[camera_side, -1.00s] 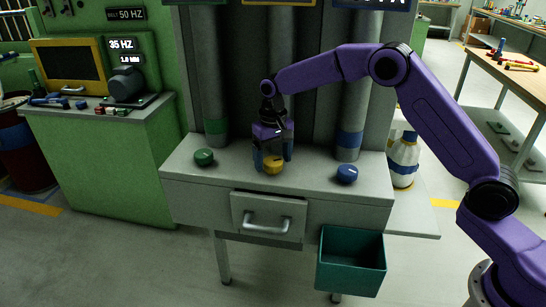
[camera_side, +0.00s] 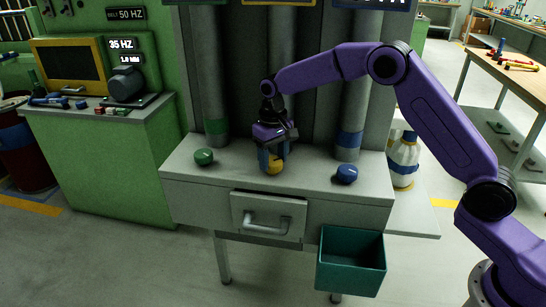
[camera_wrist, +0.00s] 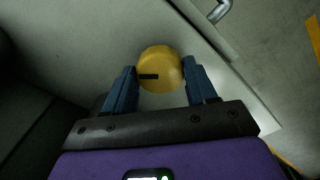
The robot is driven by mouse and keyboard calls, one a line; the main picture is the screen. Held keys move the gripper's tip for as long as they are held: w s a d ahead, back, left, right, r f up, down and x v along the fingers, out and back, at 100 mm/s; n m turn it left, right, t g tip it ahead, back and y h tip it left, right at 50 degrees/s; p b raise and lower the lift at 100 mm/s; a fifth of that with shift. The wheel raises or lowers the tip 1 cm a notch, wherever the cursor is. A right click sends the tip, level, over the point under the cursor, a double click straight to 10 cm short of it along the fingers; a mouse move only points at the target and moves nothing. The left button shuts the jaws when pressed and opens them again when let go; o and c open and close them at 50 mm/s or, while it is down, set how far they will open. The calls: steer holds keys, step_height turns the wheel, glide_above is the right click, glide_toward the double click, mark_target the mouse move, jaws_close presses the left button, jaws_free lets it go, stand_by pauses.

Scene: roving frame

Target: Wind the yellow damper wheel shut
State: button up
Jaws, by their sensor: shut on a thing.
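The yellow damper wheel (camera_side: 273,168) is a small round knob on the grey bench top, between a green knob and a blue knob. My gripper (camera_side: 272,163) comes down on it from above. In the wrist view the wheel (camera_wrist: 161,69) lies between the two blue fingers of my gripper (camera_wrist: 160,77), which are shut on its sides. A short dark mark on the wheel points to the left in that view. In the side view the fingers hide part of the wheel.
A green knob (camera_side: 204,157) sits left on the bench (camera_side: 225,177) and a blue knob (camera_side: 346,174) right. Pipes with coloured bands rise behind. A drawer (camera_side: 268,217) with a handle is below, and a teal bin (camera_side: 350,262) hangs at the front right.

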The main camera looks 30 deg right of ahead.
mark_target(273, 161)
steer(key=n, duration=0.5)
steer(key=shift+n, duration=2.5)
steer(key=o, duration=1.1)
steer(key=shift+c, duration=0.2)
steer(key=shift+r, duration=0.15)
step_height(273, 161, up, 17)
steer(key=shift+r, duration=0.15)
